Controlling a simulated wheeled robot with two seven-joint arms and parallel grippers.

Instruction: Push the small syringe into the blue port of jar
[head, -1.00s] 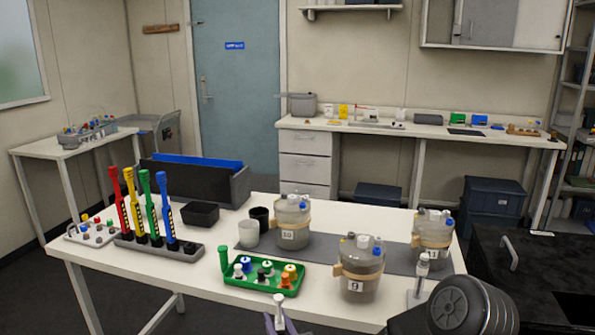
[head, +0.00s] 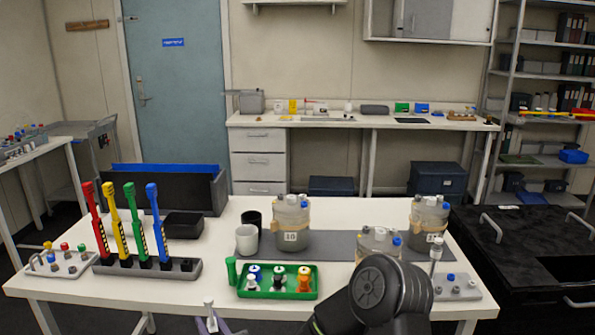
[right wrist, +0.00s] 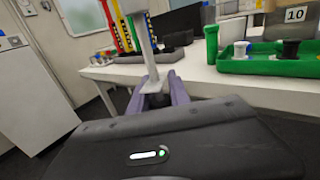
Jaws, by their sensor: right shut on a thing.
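My right gripper (head: 209,325) is at the front edge of the table, low in the head view. It is shut on the small syringe (head: 209,307), a thin pale piece held upright. In the right wrist view the syringe (right wrist: 147,48) rises from between the purple fingers (right wrist: 157,97). Jar 10 (head: 289,229) stands at the table's middle. A third jar (head: 426,218) stands at the right, with a blue port (head: 445,205). The syringe is well apart from all jars. My left gripper is not in view.
A green tray (head: 245,292) with several coloured-topped pieces lies between gripper and jars. A grey rack (head: 117,268) with several coloured tools stands left. Two cups (head: 246,239) stand behind the tray. Another syringe (head: 436,255) stands in a holder at the right edge.

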